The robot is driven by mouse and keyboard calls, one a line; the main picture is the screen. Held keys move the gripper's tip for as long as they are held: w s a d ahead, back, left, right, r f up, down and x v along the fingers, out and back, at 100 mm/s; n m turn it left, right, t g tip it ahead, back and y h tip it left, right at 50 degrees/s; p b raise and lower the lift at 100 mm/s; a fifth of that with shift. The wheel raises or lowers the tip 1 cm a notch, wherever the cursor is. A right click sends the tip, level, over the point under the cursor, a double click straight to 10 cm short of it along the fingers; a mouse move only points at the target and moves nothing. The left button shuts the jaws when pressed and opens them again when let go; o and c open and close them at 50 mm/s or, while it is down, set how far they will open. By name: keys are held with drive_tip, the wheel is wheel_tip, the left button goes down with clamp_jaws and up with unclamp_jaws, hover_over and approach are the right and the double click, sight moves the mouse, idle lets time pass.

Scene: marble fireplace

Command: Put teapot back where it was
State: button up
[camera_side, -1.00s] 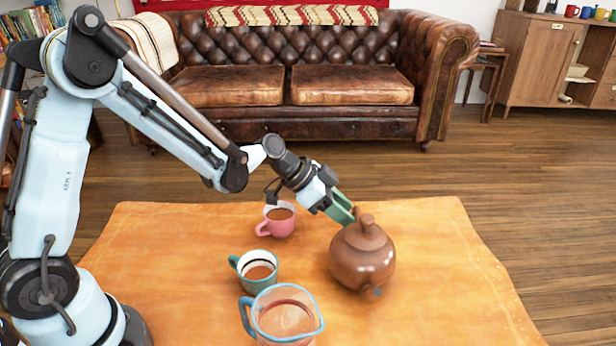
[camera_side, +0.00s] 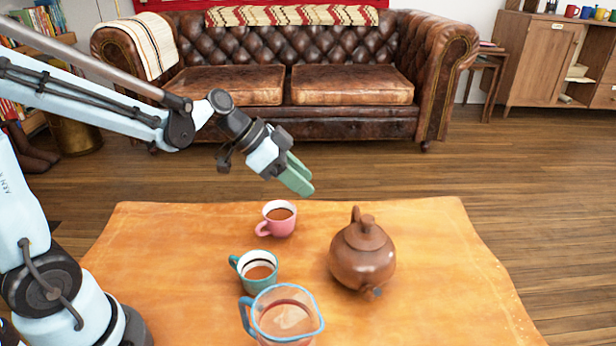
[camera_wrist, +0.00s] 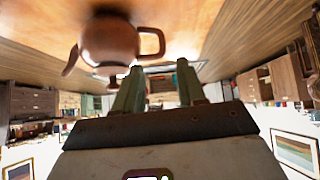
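The brown teapot (camera_side: 362,258) stands upright on the right part of the orange-brown tabletop (camera_side: 440,280). It also shows upside down in the wrist view (camera_wrist: 108,42), with its handle and spout in sight. My gripper (camera_side: 305,184) is in the air above the table's far edge, up and to the left of the teapot and apart from it. In the wrist view its two green fingers (camera_wrist: 156,80) are spread with a gap between them, and nothing is held.
A pink cup (camera_side: 278,220), a teal cup (camera_side: 256,270) and a blue-rimmed glass jug (camera_side: 286,315), each with brown liquid, stand left of the teapot. The table's right side is clear. A leather sofa (camera_side: 270,85) stands behind.

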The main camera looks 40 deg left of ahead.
drive_tip(key=s+a+n+t+y, duration=0.1)
drive_tip(key=s+n+y, duration=0.5)
drive_tip(key=s, duration=0.6)
drive_tip(key=shift+a+r+n, duration=0.4)
drive_tip(key=shift+a+n, duration=0.45)
drive_tip(key=shift+n, duration=0.35)
